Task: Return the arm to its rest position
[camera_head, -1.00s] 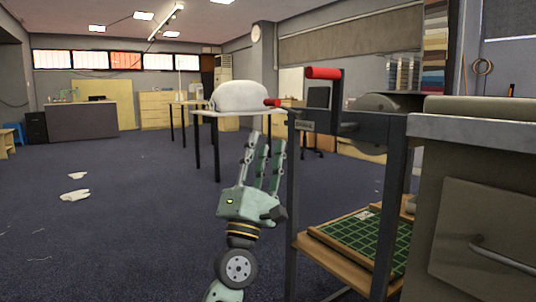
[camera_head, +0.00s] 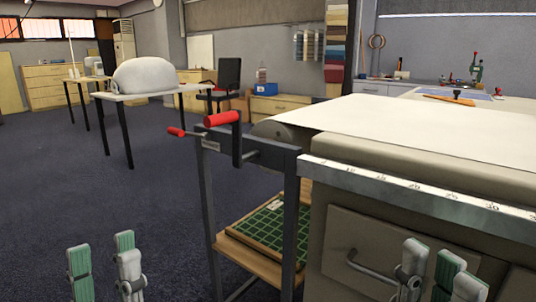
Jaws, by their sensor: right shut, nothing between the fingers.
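My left gripper (camera_head: 105,262) shows at the bottom left of the head view. Its pale fingers with green pads point up, and its palm is below the frame. My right gripper (camera_head: 432,265) is at the bottom right, in front of the table's drawer front. Its fingers point up, it is shut and it holds nothing. The rest of both arms is hidden below the frame.
The long table (camera_head: 400,125) with a pale cloth top and ruler edge stands at the right. A crank (camera_head: 222,119) with red grips sticks out at its left end. A green gridded board (camera_head: 264,226) lies on the shelf below. Open floor (camera_head: 120,205) lies left.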

